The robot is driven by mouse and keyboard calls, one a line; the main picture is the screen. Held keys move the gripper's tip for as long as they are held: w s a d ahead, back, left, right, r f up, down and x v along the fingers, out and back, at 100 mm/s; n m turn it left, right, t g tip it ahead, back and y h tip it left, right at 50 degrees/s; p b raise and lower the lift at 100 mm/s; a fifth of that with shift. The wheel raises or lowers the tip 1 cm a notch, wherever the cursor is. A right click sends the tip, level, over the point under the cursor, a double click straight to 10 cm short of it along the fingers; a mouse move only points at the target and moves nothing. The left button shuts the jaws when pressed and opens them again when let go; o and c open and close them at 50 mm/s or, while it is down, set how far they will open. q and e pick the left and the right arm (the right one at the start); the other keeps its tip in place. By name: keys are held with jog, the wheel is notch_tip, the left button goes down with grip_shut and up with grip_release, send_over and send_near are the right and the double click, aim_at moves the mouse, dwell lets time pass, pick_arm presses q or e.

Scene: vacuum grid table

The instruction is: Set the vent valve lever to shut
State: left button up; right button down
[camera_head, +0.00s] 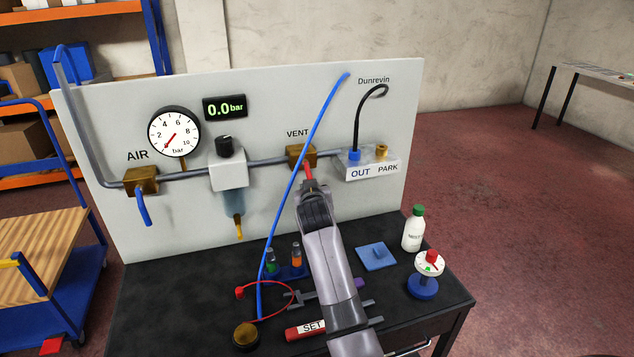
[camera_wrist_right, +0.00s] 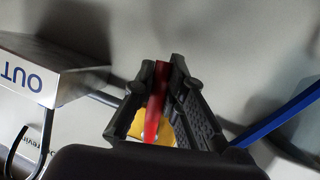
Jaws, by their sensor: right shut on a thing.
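The vent valve (camera_head: 301,156) is a brass block on the pipe, under the VENT label on the upright white panel. Its red lever (camera_head: 309,174) points downward from the block, across the line of the pipe. My right gripper (camera_head: 315,195) reaches up from the front and is shut on this lever, hiding its lower end. In the right wrist view the red lever (camera_wrist_right: 157,100) lies between the two dark fingers (camera_wrist_right: 158,92), with the brass valve body (camera_wrist_right: 163,135) behind it. My left gripper is not in view.
A blue hose (camera_head: 300,170) runs diagonally close to the vent valve and my gripper. The OUT/PARK block (camera_head: 372,168) is just right. The AIR valve (camera_head: 141,181) and gauge (camera_head: 174,131) are left. A bottle (camera_head: 413,230), a dial (camera_head: 430,262) and small vials stand on the black table.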

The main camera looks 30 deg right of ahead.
jog(key=shift+a+m+y+p, duration=0.4)
jog(key=shift+a+m+p, duration=0.05)
jog(key=shift+m, duration=0.05)
jog(key=shift+w+a+f, duration=0.1)
jog(key=c, duration=1.6)
grip_release()
jog(key=v, duration=0.7)
jog(key=shift+s, duration=0.2)
